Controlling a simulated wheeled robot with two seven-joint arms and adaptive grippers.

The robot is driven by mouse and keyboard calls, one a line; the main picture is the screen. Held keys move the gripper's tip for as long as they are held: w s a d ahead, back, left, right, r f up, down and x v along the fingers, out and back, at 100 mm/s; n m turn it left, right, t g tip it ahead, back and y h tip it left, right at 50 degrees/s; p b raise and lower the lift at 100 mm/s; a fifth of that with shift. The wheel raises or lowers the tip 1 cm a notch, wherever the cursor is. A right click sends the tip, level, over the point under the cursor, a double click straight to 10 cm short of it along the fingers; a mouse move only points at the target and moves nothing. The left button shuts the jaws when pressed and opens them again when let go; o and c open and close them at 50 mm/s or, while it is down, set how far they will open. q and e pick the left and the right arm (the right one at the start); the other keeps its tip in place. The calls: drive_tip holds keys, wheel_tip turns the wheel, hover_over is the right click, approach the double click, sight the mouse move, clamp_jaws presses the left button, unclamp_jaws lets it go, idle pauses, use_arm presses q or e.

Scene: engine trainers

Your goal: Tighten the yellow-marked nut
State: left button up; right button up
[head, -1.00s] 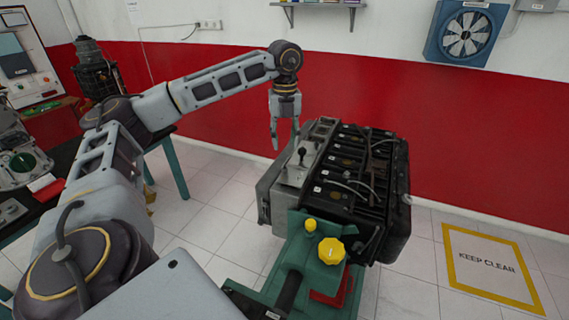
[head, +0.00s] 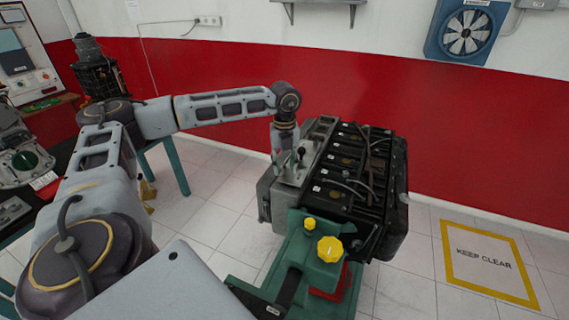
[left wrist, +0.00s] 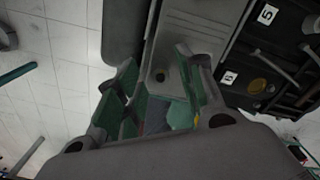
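The engine (head: 335,165), with a grey left side and a dark top, sits on a green stand (head: 315,270). My left gripper (head: 279,170) points down at the engine's grey left side. In the left wrist view the gripper (left wrist: 158,80) is open, with its two fingers apart over the grey engine cover (left wrist: 190,35) and nothing clearly held between them. A small yellow patch shows beside the right finger; I cannot tell whether it is the nut's mark. No yellow-marked nut can be made out in the head view. My right gripper is not in view.
A black knob (head: 300,152) rises close to the gripper. A dark table (head: 60,160) with equipment is at left. Floor at right is clear around the "KEEP CLEAR" marking (head: 487,262).

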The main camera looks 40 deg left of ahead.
use_arm(q)
clamp_jaws()
idle(0.3)
